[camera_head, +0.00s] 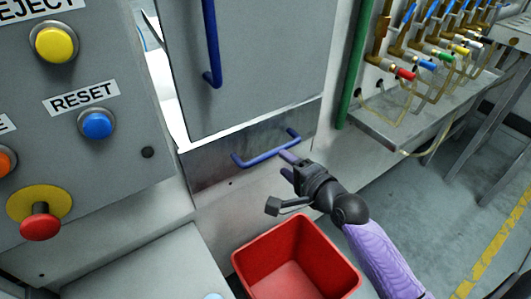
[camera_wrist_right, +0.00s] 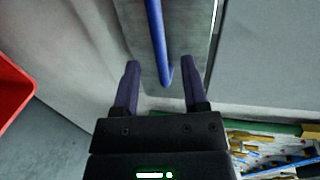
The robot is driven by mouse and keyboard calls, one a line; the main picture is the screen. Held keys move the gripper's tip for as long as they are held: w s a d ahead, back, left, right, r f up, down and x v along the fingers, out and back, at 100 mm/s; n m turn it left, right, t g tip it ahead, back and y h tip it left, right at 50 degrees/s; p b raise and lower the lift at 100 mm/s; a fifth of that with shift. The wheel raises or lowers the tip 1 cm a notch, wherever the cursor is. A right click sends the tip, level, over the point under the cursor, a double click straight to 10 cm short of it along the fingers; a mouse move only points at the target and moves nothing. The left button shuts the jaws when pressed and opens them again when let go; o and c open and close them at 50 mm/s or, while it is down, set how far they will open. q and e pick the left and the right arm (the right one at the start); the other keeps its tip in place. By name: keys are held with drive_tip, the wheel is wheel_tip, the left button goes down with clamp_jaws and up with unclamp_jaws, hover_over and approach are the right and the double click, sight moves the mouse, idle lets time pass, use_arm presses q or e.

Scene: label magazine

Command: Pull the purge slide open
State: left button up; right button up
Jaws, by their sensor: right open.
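The purge slide appears to be the low grey panel (camera_head: 215,172) with a horizontal blue bar handle (camera_head: 262,152), below a larger grey door. My right gripper (camera_head: 287,164) is at the right part of this handle, with its fingers pointing towards the panel. In the right wrist view the blue handle (camera_wrist_right: 157,38) runs between the two open purple fingers of the right gripper (camera_wrist_right: 160,68), and gaps show on both sides. The handle's bent end lies nearer the right finger. My left gripper is not in view.
A red bin (camera_head: 300,280) stands below the panel. The door above has a vertical blue handle (camera_head: 212,45). A control box (camera_head: 120,150) with several buttons is at the left. A green pipe (camera_head: 355,65) and a shelf of valves (camera_head: 425,130) are at the right.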

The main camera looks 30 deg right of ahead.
sight(272, 155)
drive_tip(key=b+x, duration=0.2)
drive_tip(key=x, duration=0.4)
drive_tip(key=shift+w+f, duration=0.15)
drive_tip(key=shift+w, duration=0.1)
drive_tip(key=c, duration=0.7)
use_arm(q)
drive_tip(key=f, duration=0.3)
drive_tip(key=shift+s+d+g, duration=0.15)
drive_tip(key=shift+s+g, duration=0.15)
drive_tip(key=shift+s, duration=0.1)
use_arm(e)
clamp_jaws()
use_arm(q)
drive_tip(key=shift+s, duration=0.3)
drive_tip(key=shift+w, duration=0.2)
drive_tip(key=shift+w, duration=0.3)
